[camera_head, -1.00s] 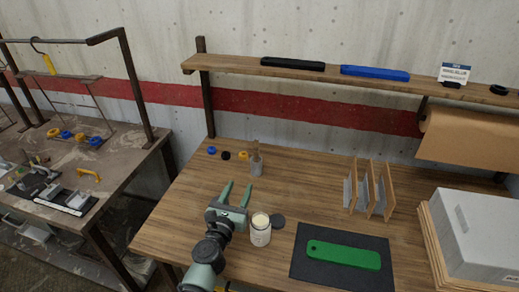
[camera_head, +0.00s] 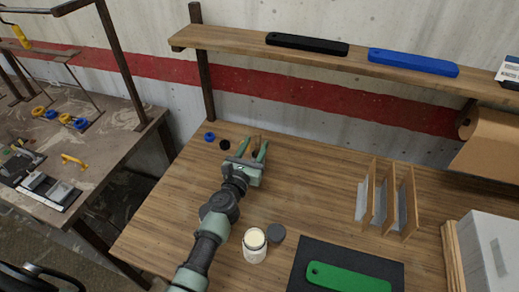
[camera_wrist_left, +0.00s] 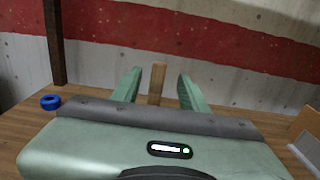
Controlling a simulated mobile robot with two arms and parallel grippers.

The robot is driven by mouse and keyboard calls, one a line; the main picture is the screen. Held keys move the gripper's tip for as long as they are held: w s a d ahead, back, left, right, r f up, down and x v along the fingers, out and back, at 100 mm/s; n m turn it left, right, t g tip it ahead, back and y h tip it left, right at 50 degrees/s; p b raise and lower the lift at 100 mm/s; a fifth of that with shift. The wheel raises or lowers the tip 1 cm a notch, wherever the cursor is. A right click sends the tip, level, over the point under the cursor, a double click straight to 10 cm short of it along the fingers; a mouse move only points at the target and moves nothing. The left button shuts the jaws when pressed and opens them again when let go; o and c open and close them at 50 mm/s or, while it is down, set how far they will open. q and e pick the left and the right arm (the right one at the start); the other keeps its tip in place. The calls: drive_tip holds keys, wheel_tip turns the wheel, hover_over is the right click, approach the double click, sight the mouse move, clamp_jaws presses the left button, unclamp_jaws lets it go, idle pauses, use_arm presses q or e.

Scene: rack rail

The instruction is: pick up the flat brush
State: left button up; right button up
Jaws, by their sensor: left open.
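The flat brush (camera_head: 257,141) shows only as a wooden handle standing upright at the back of the bench; its lower part and the grey cup it stood in are hidden behind my gripper. My left gripper (camera_head: 256,148) is open, reaching toward the back wall with its fingers on either side of the handle. In the left wrist view the handle (camera_wrist_left: 156,84) stands between the two green fingers of the left gripper (camera_wrist_left: 160,76), with a gap on both sides. My right gripper is not in view.
A white jar (camera_head: 255,246) and a dark lid (camera_head: 276,233) stand right of my left arm. A dark mat (camera_head: 297,272) bears a green tool. Blue (camera_head: 210,137) and black (camera_head: 224,145) rings lie left of the gripper. A wooden rack (camera_head: 408,205) stands at right; a shelf (camera_head: 225,42) runs above.

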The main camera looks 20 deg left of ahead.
sight(257, 141)
use_arm(q)
drive_tip(key=shift+w+r, duration=0.1)
drive_tip(key=shift+w, duration=0.4)
drive_tip(key=w, duration=0.1)
drive_tip(key=w+b, duration=0.1)
drive_tip(key=w, duration=0.2)
drive_tip(key=shift+w+f, duration=0.25)
drive_tip(key=shift+w, duration=0.1)
drive_tip(key=shift+w+r, duration=0.15)
drive_tip(key=shift+w, duration=0.25)
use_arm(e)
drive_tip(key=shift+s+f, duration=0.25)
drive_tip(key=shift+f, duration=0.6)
use_arm(q)
clamp_jaws()
